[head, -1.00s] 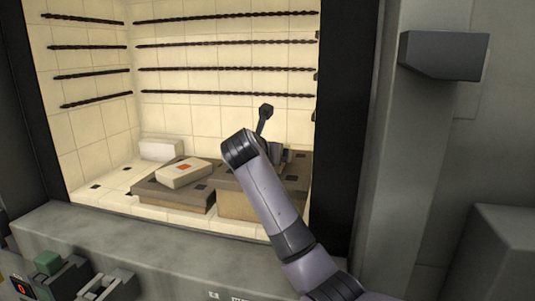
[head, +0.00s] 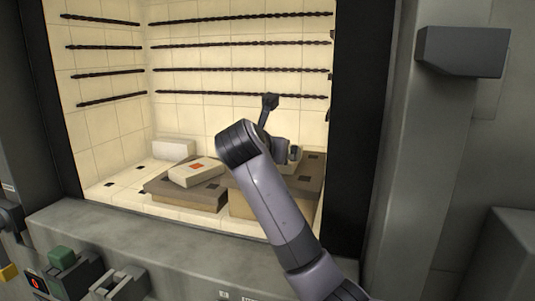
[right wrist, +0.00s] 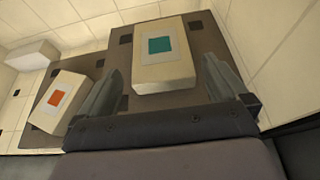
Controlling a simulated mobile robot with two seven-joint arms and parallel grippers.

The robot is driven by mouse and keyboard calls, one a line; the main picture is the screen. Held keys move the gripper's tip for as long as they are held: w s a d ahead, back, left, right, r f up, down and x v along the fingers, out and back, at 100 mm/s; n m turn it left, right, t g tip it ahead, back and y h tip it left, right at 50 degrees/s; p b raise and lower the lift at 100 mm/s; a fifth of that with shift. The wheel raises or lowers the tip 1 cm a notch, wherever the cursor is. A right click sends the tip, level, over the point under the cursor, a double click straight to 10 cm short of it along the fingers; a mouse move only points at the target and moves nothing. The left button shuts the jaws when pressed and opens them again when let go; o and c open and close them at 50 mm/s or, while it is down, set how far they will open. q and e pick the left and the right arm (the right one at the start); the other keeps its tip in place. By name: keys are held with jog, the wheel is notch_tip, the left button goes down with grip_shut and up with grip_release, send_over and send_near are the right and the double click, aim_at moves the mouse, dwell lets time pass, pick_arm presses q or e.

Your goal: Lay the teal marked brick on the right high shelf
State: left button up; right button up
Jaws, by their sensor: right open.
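The teal marked brick (right wrist: 165,62) is cream with a teal square in a white frame on top. In the right wrist view it rests flat on the brown right high shelf (right wrist: 137,25). My right gripper (right wrist: 162,68) is open, one finger on each side of the brick, with a visible gap on the left. I cannot tell whether the right finger touches. My left gripper is not in view.
An orange marked brick (head: 196,173) lies on the lower left shelf (head: 205,197). A plain white brick (head: 172,149) is at the back left. Dark heating rods line the tiled walls. The furnace's right jamb (head: 355,130) and front ledge (head: 150,238) border the opening.

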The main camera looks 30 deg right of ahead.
jog(key=v, duration=0.4)
jog(key=shift+s+a+r, duration=0.15)
jog(key=shift+s+a, duration=0.05)
jog(key=shift+a, duration=0.1)
